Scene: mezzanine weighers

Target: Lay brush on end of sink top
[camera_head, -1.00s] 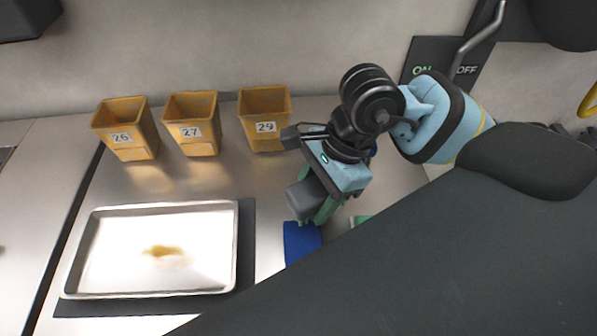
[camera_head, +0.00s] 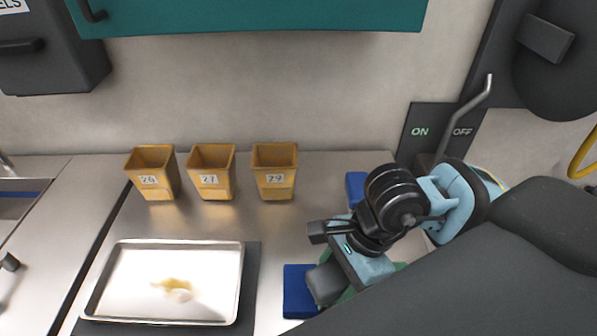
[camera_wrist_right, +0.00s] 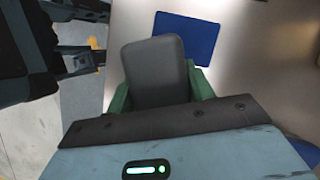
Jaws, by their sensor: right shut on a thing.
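My right gripper (camera_head: 345,290) is over the right part of the steel bench, its green fingers shut on a dark grey block (camera_head: 325,282). In the right wrist view the block (camera_wrist_right: 156,72) sits between the green fingers (camera_wrist_right: 160,95). I take it for the brush; no bristles show, and its underside is hidden. The sink top (camera_head: 60,215) is the steel surface at the far left, with part of the sink basin (camera_head: 18,204) at the picture's edge. My left gripper is not in view.
Yellow bins 26 (camera_head: 152,175), 27 (camera_head: 211,172) and 29 (camera_head: 274,172) stand along the back. A metal tray (camera_head: 165,244) with a brownish spill lies on a dark mat (camera_head: 250,285). Blue pads lie near my gripper, one beside the block (camera_head: 298,292). A teal cabinet (camera_head: 250,18) overhangs.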

